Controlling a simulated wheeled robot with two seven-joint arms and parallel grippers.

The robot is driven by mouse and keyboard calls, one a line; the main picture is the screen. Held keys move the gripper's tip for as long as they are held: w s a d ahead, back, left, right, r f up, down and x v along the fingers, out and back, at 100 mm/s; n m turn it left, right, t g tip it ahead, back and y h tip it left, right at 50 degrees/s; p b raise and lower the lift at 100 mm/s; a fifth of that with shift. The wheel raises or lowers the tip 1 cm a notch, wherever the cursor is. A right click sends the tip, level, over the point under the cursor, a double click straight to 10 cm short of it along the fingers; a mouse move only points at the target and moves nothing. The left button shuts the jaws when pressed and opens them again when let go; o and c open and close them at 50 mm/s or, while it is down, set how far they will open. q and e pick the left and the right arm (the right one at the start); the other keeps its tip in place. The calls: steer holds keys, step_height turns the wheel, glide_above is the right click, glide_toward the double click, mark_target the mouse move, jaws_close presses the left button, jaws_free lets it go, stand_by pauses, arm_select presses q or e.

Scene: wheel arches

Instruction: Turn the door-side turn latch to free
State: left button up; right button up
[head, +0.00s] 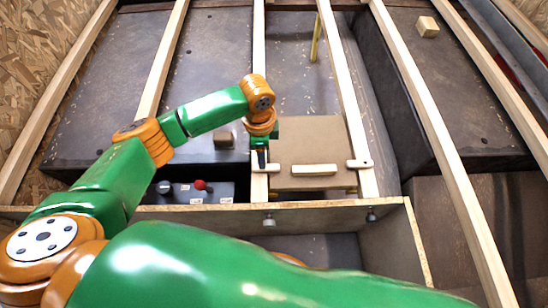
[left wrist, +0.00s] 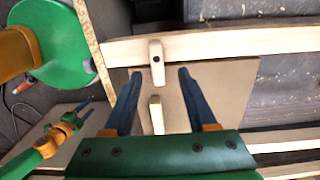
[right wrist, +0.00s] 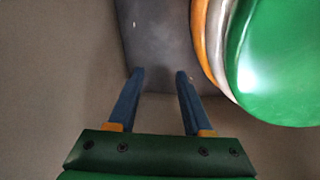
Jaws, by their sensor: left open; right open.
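A brown panel (head: 310,140) with a pale handle bar (head: 314,169) sits between two battens. One pale turn latch (head: 358,163) lies crosswise over its right edge. The other turn latch (head: 273,168) is at the left edge, mostly hidden by my left gripper (head: 261,158). In the left wrist view, a turn latch (left wrist: 156,65) with a dark screw reaches from the batten over the panel; the open fingers stand either side, apart from it. Which latch is door-side I cannot tell. My right gripper (right wrist: 160,72) is open and empty, away from the panel.
A wooden box edge (head: 310,203) runs in front of the panel. A dark unit with a red knob (head: 200,185) stands left of it. Small wood blocks lie on the dark arch at left (head: 224,140) and at upper right (head: 428,26). Battens run lengthwise on both sides.

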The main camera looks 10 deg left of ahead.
arm_select(q)
steer(key=f, duration=0.2)
steer(key=f+b, duration=0.1)
steer(key=f, duration=0.1)
steer(key=f+b, duration=0.1)
steer(key=f, duration=0.1)
steer(key=shift+s+f, duration=0.1)
steer(key=shift+s, duration=0.25)
jaws_close()
arm_select(e)
steer(key=shift+w+a+f, duration=0.65)
steer(key=shift+w+a, duration=0.2)
